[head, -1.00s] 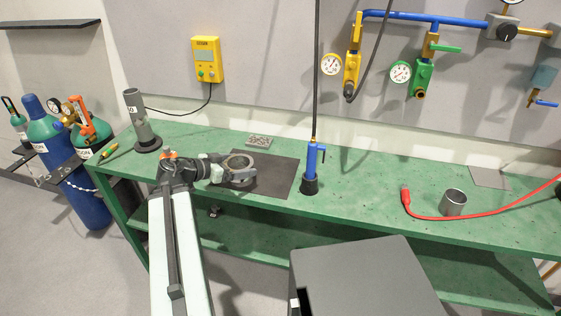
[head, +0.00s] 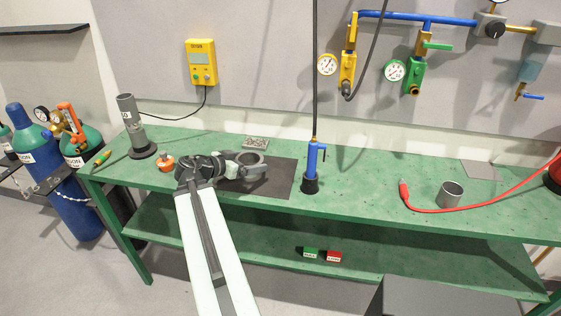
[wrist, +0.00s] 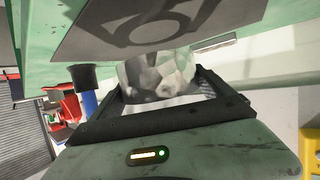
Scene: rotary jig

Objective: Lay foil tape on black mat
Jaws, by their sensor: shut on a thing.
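The foil tape is a grey ring; its bare rim (head: 262,159) shows over the black mat in the head view. In the wrist view its shiny, creased side (wrist: 160,75) sits between the dark fingers. My gripper (head: 243,168) is shut on the tape. The black mat (head: 280,183) lies flat on the green bench, and it fills the upper part of the wrist view (wrist: 215,18). A ring-shaped shadow falls on the mat, so the tape appears held above it. My gripper hides part of the tape and the mat's left side.
An orange-topped item (head: 166,164) and a grey tube stand (head: 137,138) are to the left on the bench. A blue torch (head: 312,166) stands by the mat's right edge. A small patterned plate (head: 256,142) lies behind. A metal cup (head: 450,194) and red hose (head: 420,208) are farther right.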

